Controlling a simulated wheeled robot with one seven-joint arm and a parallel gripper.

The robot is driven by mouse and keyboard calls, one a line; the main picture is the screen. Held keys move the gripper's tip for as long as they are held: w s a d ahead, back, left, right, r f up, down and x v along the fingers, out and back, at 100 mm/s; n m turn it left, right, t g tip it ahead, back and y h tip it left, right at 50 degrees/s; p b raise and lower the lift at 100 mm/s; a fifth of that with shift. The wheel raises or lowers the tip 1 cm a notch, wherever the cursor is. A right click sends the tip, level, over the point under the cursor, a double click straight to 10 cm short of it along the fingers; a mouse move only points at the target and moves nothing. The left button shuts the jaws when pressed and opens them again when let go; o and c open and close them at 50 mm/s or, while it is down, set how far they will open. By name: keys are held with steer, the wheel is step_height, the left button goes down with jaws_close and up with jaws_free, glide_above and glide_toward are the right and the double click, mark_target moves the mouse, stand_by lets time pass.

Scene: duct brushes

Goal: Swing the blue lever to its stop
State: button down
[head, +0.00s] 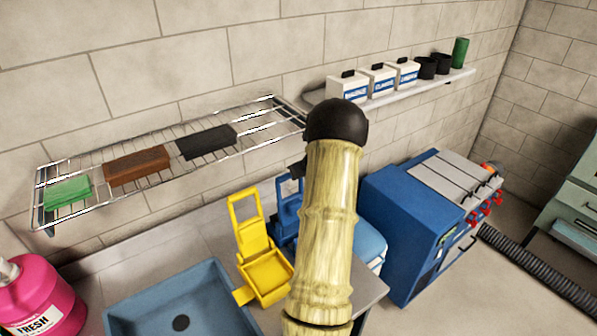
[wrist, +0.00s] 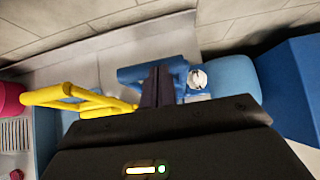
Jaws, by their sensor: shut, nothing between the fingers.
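The blue lever (head: 287,196) is an upright blue frame on a wringer-like fitting at the counter's right end, partly hidden behind my arm in the head view. In the wrist view the blue lever (wrist: 133,75) shows on both sides of my fingers. My gripper (wrist: 157,75) is shut with nothing between its dark fingers, and they overlap the blue frame in the picture. I cannot tell whether they touch it. In the head view only a small dark part of my gripper (head: 298,168) shows beside my arm.
A yellow lever fitting (head: 265,272) stands close left of the blue one, beside a blue sink (head: 180,290). A blue machine (head: 405,225) stands at the right. A wire rack (head: 75,168) and a shelf (head: 420,90) run along the wall. A pink jug (head: 40,295) is far left.

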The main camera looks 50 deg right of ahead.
steer(key=shift+a+r, duration=0.2)
step_height(320, 180, up, 10)
steer(key=p, duration=0.8)
steer(key=shift+w+d, duration=0.15)
steer(key=shift+w, duration=0.05)
steer(key=shift+f, duration=0.15)
steer(key=a+f+n+g+y+b, duration=0.3)
steer(key=a+n, duration=0.5)
steer(key=a, duration=0.6)
steer(key=a+f+n+g+b, duration=0.15)
steer(key=a+n+b, duration=0.35)
steer(key=a+n, duration=0.6)
steer(key=s+a+f+n+g+b, duration=0.1)
steer(key=s+a+f+n+b, duration=0.2)
steer(key=s+a+n, duration=0.5)
steer(key=s+a+f+n+g+b, duration=0.1)
steer(key=s+a+f+n+b, duration=0.3)
steer(key=s+a+n, duration=0.4)
steer(key=a+n+b, duration=0.1)
steer(key=a+n, duration=0.2)
steer(key=a, duration=0.2)
steer(key=shift+a+f+n+h, duration=0.25)
steer(key=shift+f+n+h, duration=0.05)
steer(key=shift+n+h, duration=0.1)
